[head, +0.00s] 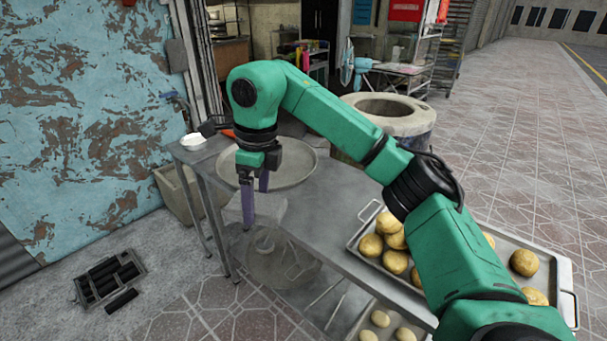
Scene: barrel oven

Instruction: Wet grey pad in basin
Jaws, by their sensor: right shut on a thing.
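My right gripper (256,203) points down over the near side of the metal table, its two purple fingers shut on a light grey pad (270,208). The pad is partly hidden by the fingers. A wide, shallow round metal basin (300,172) sits on the table just behind the gripper, partly hidden by my wrist. The pad appears on the near side of this basin, not inside it. I cannot tell whether the pad is wet. A second round grey vessel (285,268) shows lower down, below the pad. My left gripper is not in view.
A small white bowl (193,141) stands at the table's left end. A tray (566,275) of dough balls lies on the right, under my arm. A round barrel oven (412,115) stands behind the table. A grey trough (172,192) stands by the blue wall; a floor grate (108,278) lies at left.

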